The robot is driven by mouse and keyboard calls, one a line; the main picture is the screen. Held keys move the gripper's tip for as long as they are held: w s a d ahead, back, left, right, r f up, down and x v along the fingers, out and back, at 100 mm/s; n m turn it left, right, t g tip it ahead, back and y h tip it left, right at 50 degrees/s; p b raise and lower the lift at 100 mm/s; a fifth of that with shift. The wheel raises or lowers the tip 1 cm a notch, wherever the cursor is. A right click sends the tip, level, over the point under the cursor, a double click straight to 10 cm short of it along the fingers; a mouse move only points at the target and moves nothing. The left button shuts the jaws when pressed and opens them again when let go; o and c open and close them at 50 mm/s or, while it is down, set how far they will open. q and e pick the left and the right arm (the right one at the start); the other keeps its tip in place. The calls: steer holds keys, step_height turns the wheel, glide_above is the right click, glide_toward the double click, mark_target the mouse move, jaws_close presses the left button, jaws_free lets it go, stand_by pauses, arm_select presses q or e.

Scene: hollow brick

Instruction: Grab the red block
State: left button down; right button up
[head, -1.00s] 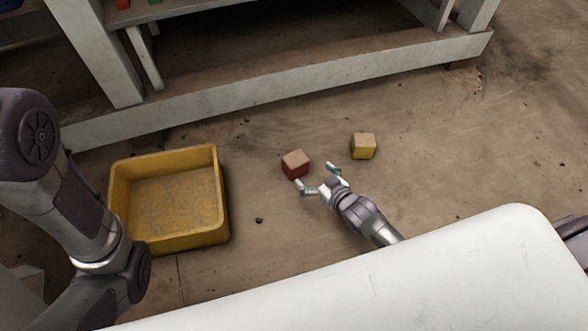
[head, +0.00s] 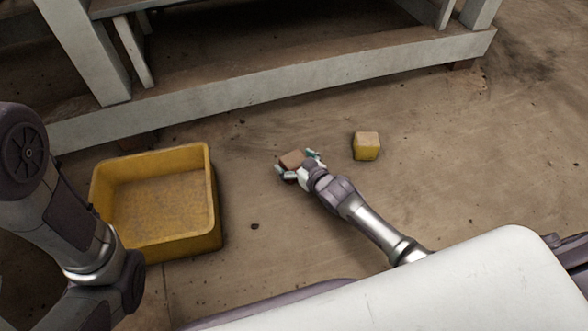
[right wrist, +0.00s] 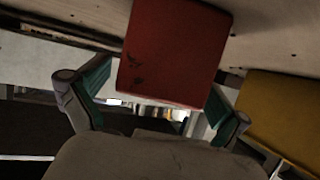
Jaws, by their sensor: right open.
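The red block (head: 291,160) sits on the floor in the head view, its top dusty and brownish. My right gripper (head: 297,164) is open around it, with one finger on either side. In the right wrist view the red block (right wrist: 176,52) stands between the two teal-padded fingers of my right gripper (right wrist: 155,95). A gap shows at the left finger; contact at the right finger is unclear. The block's lower part is partly hidden by the gripper in the head view. My left arm shows at the left edge of the head view, but its gripper is out of frame.
An open yellow bin (head: 213,208) stands to the left. A pale shelf frame (head: 270,83) runs along the back.

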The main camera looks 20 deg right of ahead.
steer(key=c, duration=1.2)
steer(key=shift+r, duration=0.1)
steer(key=shift+c, duration=0.7)
steer(key=shift+r, duration=0.1)
